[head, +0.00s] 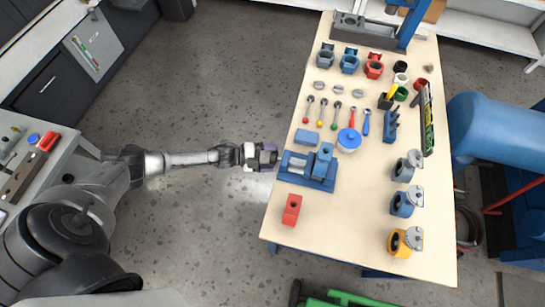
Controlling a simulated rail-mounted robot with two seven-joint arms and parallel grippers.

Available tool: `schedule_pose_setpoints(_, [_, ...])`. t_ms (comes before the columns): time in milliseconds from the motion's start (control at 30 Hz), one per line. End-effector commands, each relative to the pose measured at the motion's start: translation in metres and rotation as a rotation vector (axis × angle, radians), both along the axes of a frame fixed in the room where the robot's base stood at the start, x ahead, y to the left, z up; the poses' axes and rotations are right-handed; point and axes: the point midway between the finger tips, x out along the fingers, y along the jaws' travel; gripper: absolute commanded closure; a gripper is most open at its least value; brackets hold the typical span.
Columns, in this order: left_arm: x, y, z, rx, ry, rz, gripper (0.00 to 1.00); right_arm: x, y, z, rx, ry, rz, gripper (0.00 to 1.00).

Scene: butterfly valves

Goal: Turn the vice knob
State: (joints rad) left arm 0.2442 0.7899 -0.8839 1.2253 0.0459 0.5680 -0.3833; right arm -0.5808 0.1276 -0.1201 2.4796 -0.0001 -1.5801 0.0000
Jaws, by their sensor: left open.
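A blue vice (318,181) sits near the left edge of the wooden workbench (345,215). I cannot clearly make out its knob at this size; its left end is close to my gripper. My left arm reaches in from the left, and my left gripper (274,157) is at the bench's left edge, just left of the vice. The gripper is open and nothing shows between its fingers. I cannot tell whether its fingertips touch the vice. My right gripper is not in view.
A small blue block (306,137) and a blue-lidded white container (348,140) lie behind the vice. A red block (292,210) lies in front. Several valve parts line the bench's right side, including a yellow one (401,243). The floor (215,235) left of the bench is clear.

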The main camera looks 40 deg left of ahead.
Motion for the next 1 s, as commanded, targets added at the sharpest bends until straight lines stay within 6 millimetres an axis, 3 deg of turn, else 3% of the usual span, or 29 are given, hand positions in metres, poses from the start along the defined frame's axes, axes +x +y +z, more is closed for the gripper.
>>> schedule_pose_setpoints(500, [0.0081,-0.0081,-0.0023,0.001,0.001,0.000,0.20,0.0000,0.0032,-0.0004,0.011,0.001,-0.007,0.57])
schedule_pose_setpoints(1000, [0.0079,-0.0079,-0.0022,0.000,0.000,-0.001,0.67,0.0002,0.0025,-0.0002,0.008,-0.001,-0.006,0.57])
